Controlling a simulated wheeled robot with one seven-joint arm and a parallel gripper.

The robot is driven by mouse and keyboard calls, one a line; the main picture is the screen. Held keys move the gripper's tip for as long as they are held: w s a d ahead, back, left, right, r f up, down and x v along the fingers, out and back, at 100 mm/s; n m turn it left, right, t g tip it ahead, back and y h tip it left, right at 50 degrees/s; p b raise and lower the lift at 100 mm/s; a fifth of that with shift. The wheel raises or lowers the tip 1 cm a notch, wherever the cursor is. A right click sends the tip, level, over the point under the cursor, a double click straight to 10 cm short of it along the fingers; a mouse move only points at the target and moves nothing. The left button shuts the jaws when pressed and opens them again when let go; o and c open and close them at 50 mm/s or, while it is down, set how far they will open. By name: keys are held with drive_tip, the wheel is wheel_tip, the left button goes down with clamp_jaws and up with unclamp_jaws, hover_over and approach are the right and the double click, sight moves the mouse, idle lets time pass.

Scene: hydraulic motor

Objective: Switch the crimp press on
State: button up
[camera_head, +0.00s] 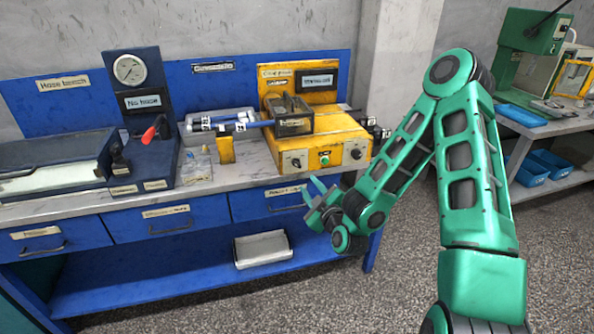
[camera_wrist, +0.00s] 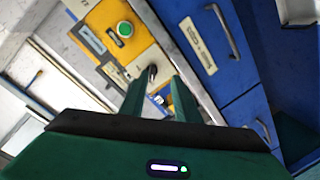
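The crimp press (camera_head: 340,143) is a yellow machine on the right part of the blue workbench. Its front panel carries a black switch on a pale plate (camera_head: 295,161) at the left, a green button (camera_head: 324,160) in the middle and a black knob at the right (camera_head: 356,153). My gripper (camera_head: 318,188) is below and in front of the panel. In the wrist view my gripper (camera_wrist: 157,82) has its two green fingers apart, with the black switch (camera_wrist: 152,72) seen between and beyond their tips. The green button (camera_wrist: 125,29) shows farther up. Contact cannot be told.
Blue drawers (camera_head: 168,219) with handles lie under the worktop, close to my gripper. A hose bench (camera_head: 148,132) with a gauge stands at left. Dark hoses (camera_head: 238,124) lie near the press. A tray (camera_head: 262,249) sits on the lower shelf. A green machine (camera_head: 530,45) stands at right.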

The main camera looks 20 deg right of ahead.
sight(298, 167)
drive_tip(key=shift+t+h, duration=0.4)
drive_tip(key=shift+t, duration=0.3)
drive_tip(key=w, duration=0.6)
drive_tip(key=w+a+r, duration=0.1)
drive_tip(key=w, duration=0.3)
clamp_jaws()
drive_tip(key=c, duration=0.7)
unclamp_jaws()
